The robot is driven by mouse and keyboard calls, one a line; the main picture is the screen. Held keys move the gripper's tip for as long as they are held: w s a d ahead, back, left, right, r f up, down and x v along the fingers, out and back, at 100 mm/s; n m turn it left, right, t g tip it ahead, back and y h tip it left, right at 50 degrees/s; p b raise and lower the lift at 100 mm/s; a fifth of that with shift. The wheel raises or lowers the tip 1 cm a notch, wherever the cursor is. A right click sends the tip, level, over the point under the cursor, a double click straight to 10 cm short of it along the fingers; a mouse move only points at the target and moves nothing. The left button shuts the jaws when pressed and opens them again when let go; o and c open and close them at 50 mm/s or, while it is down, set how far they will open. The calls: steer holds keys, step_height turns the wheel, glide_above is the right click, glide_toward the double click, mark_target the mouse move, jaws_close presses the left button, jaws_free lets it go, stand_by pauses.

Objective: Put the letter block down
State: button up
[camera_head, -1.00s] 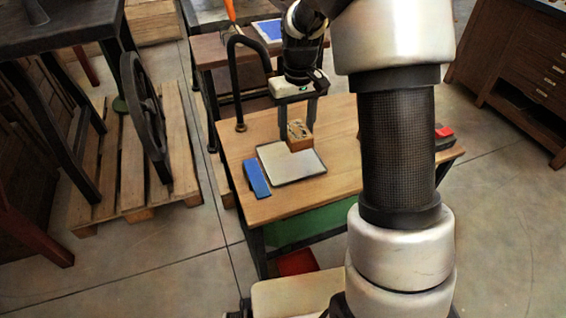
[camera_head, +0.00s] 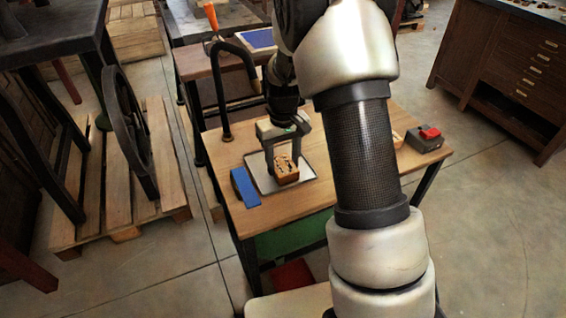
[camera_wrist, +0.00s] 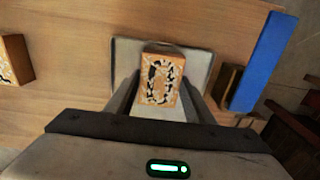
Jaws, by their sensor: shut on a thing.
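The letter block (camera_head: 286,172), orange-brown wood with a pale and dark ornate face, is between the fingers of my gripper (camera_head: 283,168). In the wrist view the block (camera_wrist: 158,82) shows its patterned face between the two fingers of my gripper (camera_wrist: 158,95). My gripper is shut on it. The block is over the pale, dark-rimmed plate (camera_head: 263,180) on the wooden table (camera_head: 325,130). The plate also shows around the block in the wrist view (camera_wrist: 200,65). Whether the block touches the plate I cannot tell.
A blue bar (camera_head: 245,188) lies just left of the plate. A second wooden block (camera_wrist: 14,60) is at the left in the wrist view. A dark box with a red top (camera_head: 425,138) sits at the table's right. A black curved bar (camera_head: 222,90) stands behind the plate.

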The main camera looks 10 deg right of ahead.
steer(key=shift+f, duration=0.15)
steer(key=o, duration=1.1)
steer(key=shift+o, duration=0.2)
